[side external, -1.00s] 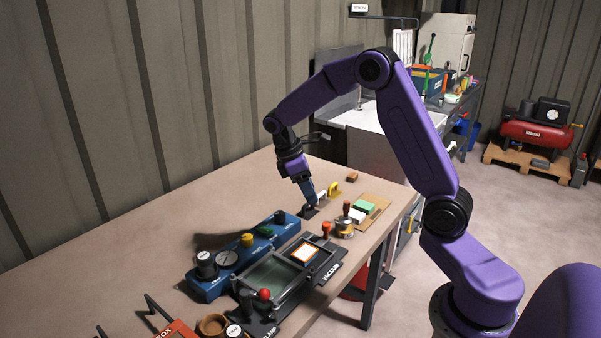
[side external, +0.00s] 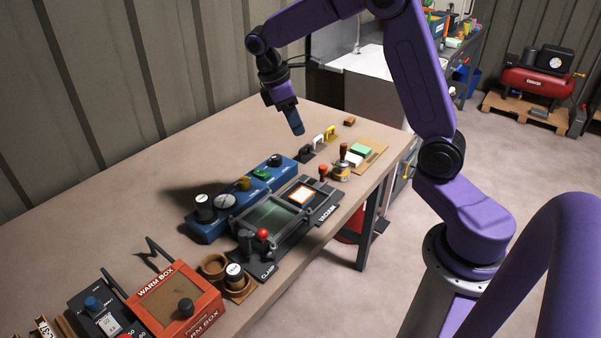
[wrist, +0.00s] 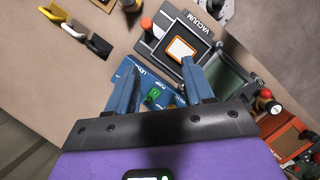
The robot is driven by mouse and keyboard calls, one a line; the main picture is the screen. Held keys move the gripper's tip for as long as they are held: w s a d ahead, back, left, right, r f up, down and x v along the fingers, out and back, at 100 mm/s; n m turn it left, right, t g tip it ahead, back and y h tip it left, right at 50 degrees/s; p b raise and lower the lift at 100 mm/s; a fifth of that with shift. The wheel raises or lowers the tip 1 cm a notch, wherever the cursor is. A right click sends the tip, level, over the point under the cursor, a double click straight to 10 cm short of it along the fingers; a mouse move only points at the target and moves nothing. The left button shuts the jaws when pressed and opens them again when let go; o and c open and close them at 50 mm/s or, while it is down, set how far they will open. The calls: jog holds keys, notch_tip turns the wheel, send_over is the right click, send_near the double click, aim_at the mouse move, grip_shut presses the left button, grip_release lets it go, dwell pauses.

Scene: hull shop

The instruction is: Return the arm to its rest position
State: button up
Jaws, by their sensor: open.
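My gripper (side external: 295,124) hangs above the table (side external: 130,180) in the side view, over the area behind the blue gauge panel. In the wrist view my gripper (wrist: 158,92) shows two blue fingers spread apart with nothing between them. Below the fingers lie the blue panel (wrist: 125,72) and its green switch (wrist: 154,95). The purple arm is bent at the elbow and reaches over the table from the right.
The vacuum station (side external: 305,200) and clamp frame (side external: 270,218) stand below and nearer the camera. White and yellow handles (side external: 331,134) stand near the far end. A warm box (side external: 172,300) is at the front. The table's left side is mostly clear.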

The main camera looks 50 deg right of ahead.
jog(key=s+a+n+t+y, duration=0.1)
jog(key=s+a+n+t, duration=0.1)
jog(key=s+a, duration=0.85)
jog(key=s+f+n+y, duration=0.1)
jog(key=s+y, duration=0.1)
jog(key=s, duration=1.6)
jog(key=shift+s+a+f+t, duration=0.15)
jog(key=shift+a+f+t, duration=0.1)
jog(key=shift+a+t, duration=0.15)
